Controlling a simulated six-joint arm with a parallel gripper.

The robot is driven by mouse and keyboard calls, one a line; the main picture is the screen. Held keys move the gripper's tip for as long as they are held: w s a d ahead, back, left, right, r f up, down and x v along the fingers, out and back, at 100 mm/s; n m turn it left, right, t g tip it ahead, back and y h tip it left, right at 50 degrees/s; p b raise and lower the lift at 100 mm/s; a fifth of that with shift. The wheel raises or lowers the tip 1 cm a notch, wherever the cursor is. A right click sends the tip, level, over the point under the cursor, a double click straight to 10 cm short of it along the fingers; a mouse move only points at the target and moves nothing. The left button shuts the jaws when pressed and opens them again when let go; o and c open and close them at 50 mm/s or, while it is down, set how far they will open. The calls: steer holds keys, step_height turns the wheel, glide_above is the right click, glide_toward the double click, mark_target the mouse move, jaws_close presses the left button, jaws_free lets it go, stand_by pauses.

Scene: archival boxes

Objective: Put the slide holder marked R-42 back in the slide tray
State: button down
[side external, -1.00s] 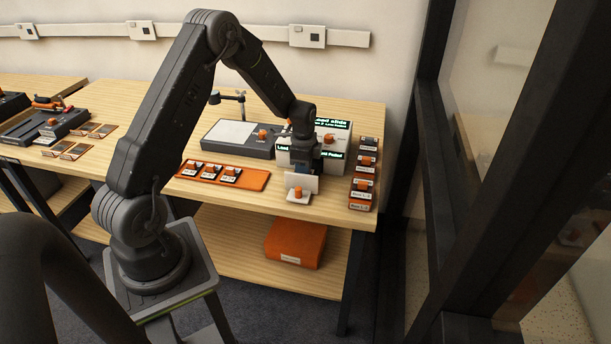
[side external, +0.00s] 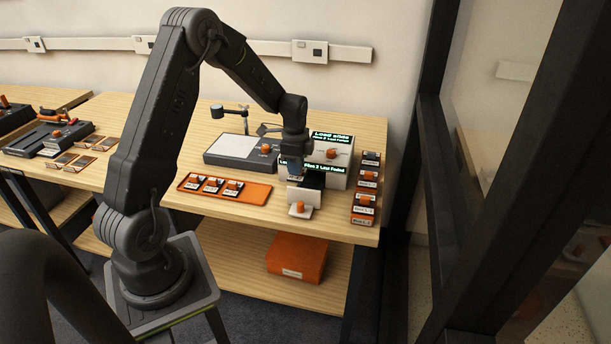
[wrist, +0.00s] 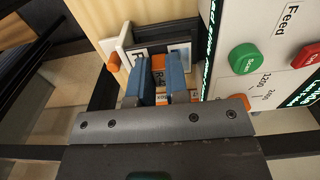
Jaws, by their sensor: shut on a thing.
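My gripper (side external: 296,172) is at the front of a white machine (side external: 338,170). In the wrist view its blue fingers (wrist: 161,80) are shut on an orange slide holder (wrist: 159,72). In the side view the fingers largely hide the holder. The orange slide tray (side external: 257,194) lies flat on the bench, left of my gripper. Several dark slide holders with orange knobs (side external: 213,185) sit in its left and middle part. The tray's right end is bare.
A white-fronted drawer (side external: 303,199) with an orange knob sticks out below my gripper. Stacked labelled boxes (side external: 364,195) stand right of the machine. A grey device with a light panel (side external: 235,148) lies behind the tray. Bare bench lies along the front edge.

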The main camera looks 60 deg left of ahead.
steer(key=s+a+r, duration=0.5)
steer(key=s, duration=0.2)
steer(key=shift+s+a+f, duration=0.35)
steer(key=shift+s+f, duration=0.3)
steer(key=shift+f, duration=0.6)
steer(key=shift+s+a+f, duration=0.3)
steer(key=shift+s+f, duration=0.4)
steer(key=shift+f, duration=0.5)
steer(key=shift+s+a+f, duration=0.35)
steer(key=shift+s+f, duration=0.3)
steer(key=shift+f, duration=0.6)
steer(key=shift+f, duration=0.15)
steer(key=shift+f, duration=0.75)
steer(key=shift+f, duration=0.75)
steer(key=shift+f, duration=0.2)
